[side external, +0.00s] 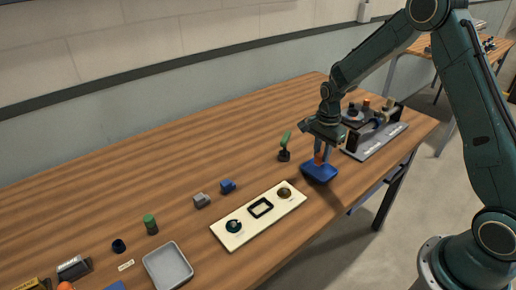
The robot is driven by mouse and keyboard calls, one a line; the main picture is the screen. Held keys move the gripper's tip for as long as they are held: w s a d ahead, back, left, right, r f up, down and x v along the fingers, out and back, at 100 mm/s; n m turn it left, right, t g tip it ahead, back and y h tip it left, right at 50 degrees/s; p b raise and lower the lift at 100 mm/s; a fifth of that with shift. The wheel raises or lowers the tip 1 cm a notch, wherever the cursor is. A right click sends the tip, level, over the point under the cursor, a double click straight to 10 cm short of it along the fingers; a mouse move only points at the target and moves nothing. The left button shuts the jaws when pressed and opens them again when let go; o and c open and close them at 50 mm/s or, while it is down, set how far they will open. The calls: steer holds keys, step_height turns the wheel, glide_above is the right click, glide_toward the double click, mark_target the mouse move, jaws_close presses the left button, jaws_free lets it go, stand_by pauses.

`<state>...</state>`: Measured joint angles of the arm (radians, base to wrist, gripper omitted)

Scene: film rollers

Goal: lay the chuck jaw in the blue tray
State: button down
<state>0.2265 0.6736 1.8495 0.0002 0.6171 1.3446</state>
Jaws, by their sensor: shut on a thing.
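The blue tray (320,174) stands on the wooden table near its front edge, right of centre. My gripper (321,155) points down just above the tray. It is shut on a small orange-brown piece (319,159), which I take to be the chuck jaw. The piece is low over the tray; I cannot tell whether it touches the tray floor. The fingers partly hide it.
A machine with rollers on a grey base (374,137) stands close on the right. A green-topped part (285,147) stands just left of the tray. A cream board (258,215) with several fittings lies in front left. A grey tray (168,266) is farther left.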

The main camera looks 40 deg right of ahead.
mark_target(320, 162)
steer(key=shift+f, duration=1.9)
steer(key=shift+f, duration=0.1)
steer(key=c, duration=1.3)
jaws_free()
steer(key=shift+o, duration=0.2)
step_height(320, 162, up, 12)
steer(key=shift+f, duration=0.1)
steer(key=shift+r, duration=0.2)
